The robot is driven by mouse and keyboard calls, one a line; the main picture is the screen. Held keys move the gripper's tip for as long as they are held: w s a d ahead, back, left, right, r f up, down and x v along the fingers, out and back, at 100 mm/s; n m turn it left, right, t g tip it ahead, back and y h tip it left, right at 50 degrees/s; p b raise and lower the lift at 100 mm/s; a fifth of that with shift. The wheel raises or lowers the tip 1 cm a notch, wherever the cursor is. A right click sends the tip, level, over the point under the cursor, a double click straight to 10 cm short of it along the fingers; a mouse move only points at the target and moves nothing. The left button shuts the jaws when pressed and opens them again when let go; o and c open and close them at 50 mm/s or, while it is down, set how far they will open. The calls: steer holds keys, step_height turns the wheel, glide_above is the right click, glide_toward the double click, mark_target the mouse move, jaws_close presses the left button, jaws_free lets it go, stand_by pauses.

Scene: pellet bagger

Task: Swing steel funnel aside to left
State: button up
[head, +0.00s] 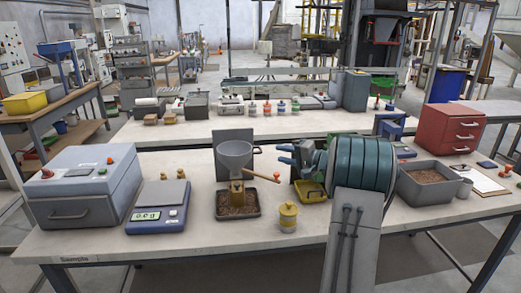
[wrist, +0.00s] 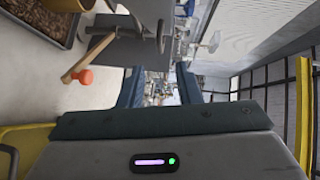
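The steel funnel (head: 235,153) stands over a black tray of brown pellets (head: 237,205), with a yellow block under its spout. My gripper (head: 284,154) is open, to the right of the funnel and above the knob's level, touching neither. In the wrist view nothing is between its fingers (wrist: 160,85).
Left of the funnel are a scale (head: 158,206) with two brass weights and a grey machine box (head: 85,187). A grey pellet bin (head: 428,182) is at right.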

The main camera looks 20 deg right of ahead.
mark_target(260, 149)
steer(key=p+x, duration=0.2)
steer(key=x, duration=0.8)
steer(key=shift+w+a, duration=0.1)
steer(key=shift+w, duration=0.05)
jaws_close()
